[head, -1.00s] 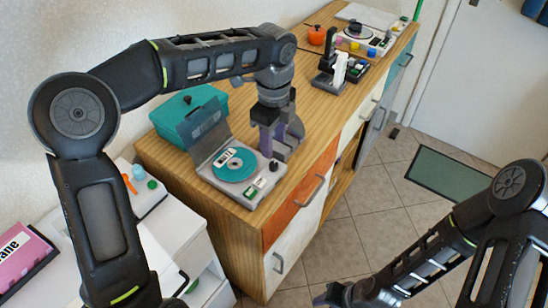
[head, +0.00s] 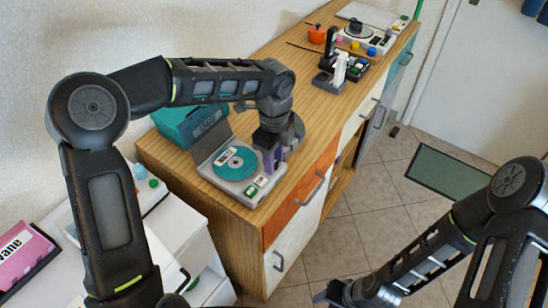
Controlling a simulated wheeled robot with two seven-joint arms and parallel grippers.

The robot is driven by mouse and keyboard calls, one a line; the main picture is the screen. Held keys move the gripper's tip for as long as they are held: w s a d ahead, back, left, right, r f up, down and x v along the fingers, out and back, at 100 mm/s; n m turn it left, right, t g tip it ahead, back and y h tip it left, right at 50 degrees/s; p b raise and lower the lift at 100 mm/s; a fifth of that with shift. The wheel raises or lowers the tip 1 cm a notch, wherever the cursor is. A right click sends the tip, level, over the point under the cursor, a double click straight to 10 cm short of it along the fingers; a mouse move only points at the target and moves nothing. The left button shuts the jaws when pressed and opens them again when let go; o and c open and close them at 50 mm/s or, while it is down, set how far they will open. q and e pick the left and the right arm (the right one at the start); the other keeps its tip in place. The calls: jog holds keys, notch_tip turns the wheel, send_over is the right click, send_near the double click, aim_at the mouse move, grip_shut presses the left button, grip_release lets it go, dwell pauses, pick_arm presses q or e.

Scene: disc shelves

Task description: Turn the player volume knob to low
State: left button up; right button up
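The grey disc player (head: 240,189) sits on the wooden cabinet top with its lid (head: 209,137) raised. A teal disc (head: 236,163) lies in it. A small green button (head: 261,181) shows near its front right corner. The volume knob, a dark knob seen earlier at the player's right corner, is now hidden behind my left gripper. My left gripper (head: 270,162) points down over that corner, its purple-grey fingers at the knob's place. I cannot tell whether they touch or grip it. My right gripper (head: 326,296) is low over the floor at the bottom, away from the player, its opening unclear.
A teal box (head: 180,122) stands behind the player against the wall. Farther along the cabinet are a black and white device (head: 338,72), an orange pot (head: 317,34) and a white mixer-like device (head: 366,44). A white side unit with a pink item (head: 22,255) stands at lower left.

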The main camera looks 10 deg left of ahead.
pick_arm(q)
grip_shut()
